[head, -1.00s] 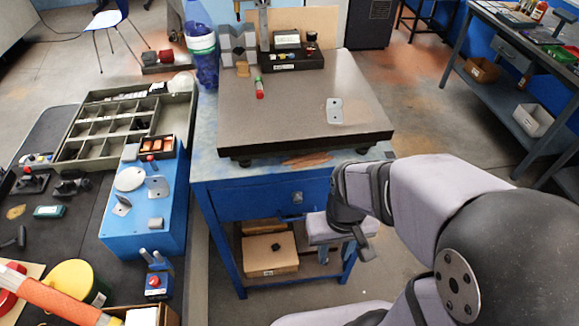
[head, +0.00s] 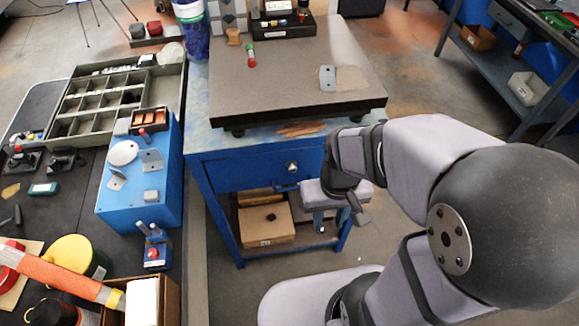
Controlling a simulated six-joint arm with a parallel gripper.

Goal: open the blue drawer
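The blue drawer (head: 235,174) is in the front of the blue bench, under the grey surface plate (head: 290,85). It looks shut, its front flush with the bench frame. A round silver lock or knob (head: 292,166) is on its right part. A small blue handle-like bar (head: 286,187) shows below that, close to my gripper. My gripper (head: 312,193) is at the drawer's lower right, in front of the bench. Its fingers are small and partly hidden, so I cannot tell whether they are open or touch the bar.
Below the drawer, cardboard boxes (head: 262,222) sit on the bench's lower shelf. To the left are a blue box (head: 139,198) with parts on it and a divided tray (head: 112,105). The floor in front of the bench looks clear apart from my own body.

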